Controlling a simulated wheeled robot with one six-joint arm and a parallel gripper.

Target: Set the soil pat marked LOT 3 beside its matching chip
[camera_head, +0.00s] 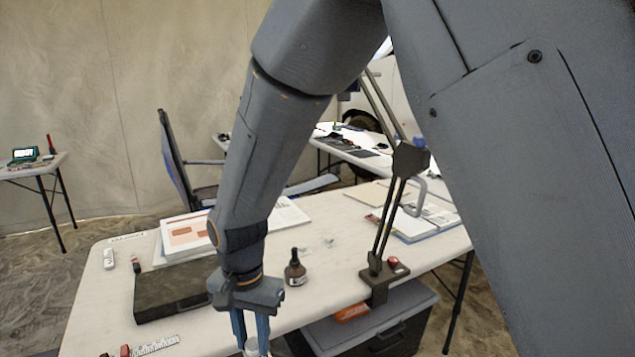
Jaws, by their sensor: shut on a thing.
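My gripper (252,340) points down at the bottom edge of the head view, over the near part of the white table. Its two blue fingers are closed around a small whitish thing (251,347). That thing is cut off by the picture's edge, so I cannot tell whether it is the soil pat, and no LOT 3 mark is readable. I cannot make out a matching chip. My arm hides part of the table.
A dark flat case (165,297) lies left of my gripper. A brown bottle (295,272) stands to its right, near a lamp's clamp base (380,277). Open books (190,232) lie behind. The white table (325,285) is clear between bottle and clamp.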

